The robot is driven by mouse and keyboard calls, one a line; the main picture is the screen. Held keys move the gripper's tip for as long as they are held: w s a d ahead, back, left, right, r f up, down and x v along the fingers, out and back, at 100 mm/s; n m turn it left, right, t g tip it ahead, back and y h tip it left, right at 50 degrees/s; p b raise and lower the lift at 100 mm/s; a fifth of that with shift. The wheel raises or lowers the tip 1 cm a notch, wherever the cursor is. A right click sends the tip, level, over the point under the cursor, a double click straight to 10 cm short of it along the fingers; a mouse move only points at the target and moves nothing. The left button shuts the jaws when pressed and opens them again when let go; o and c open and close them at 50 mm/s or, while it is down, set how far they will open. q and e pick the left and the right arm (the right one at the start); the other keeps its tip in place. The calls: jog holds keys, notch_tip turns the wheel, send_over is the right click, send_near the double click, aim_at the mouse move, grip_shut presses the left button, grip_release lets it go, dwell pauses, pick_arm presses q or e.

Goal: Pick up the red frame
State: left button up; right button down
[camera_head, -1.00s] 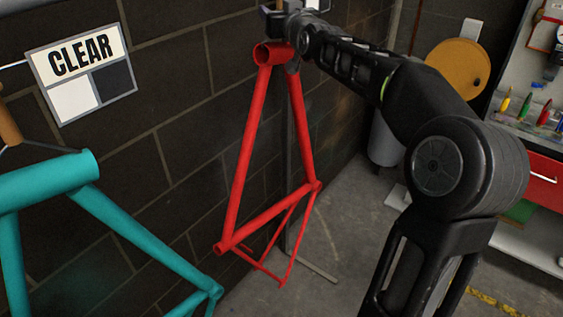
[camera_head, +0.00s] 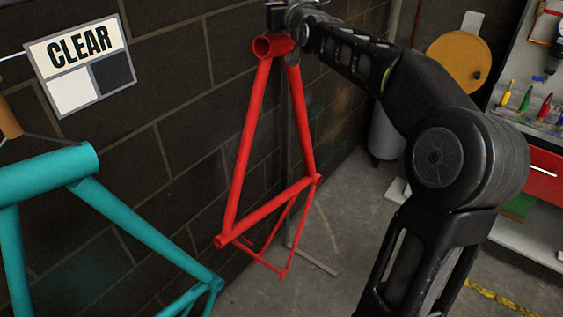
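The red frame (camera_head: 240,170) hangs upright in the middle of the head view, its open tube end at the top and its thin stays at the bottom, clear of the floor. My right arm comes in from the right, and my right gripper (camera_head: 285,14) is at the top edge of the picture, right at the frame's top tube. Its fingertips are cut off or hidden, so I cannot tell whether they are closed on the frame. My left gripper is out of view.
A teal frame (camera_head: 48,171) hangs at the lower left. A CLEAR sign (camera_head: 80,65) is in front of the dark block wall. A thin grey stand (camera_head: 290,150) is behind the red frame. A bench with a red drawer (camera_head: 545,178) and several bottles is at the right.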

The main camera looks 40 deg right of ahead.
dwell(0.8)
jog(key=shift+r, duration=0.45)
jog(key=shift+f, duration=0.1)
jog(key=r+b+v, duration=0.3)
jog(key=b+v, duration=0.1)
jog(key=v, duration=1.4)
jog(key=shift+r, duration=0.25)
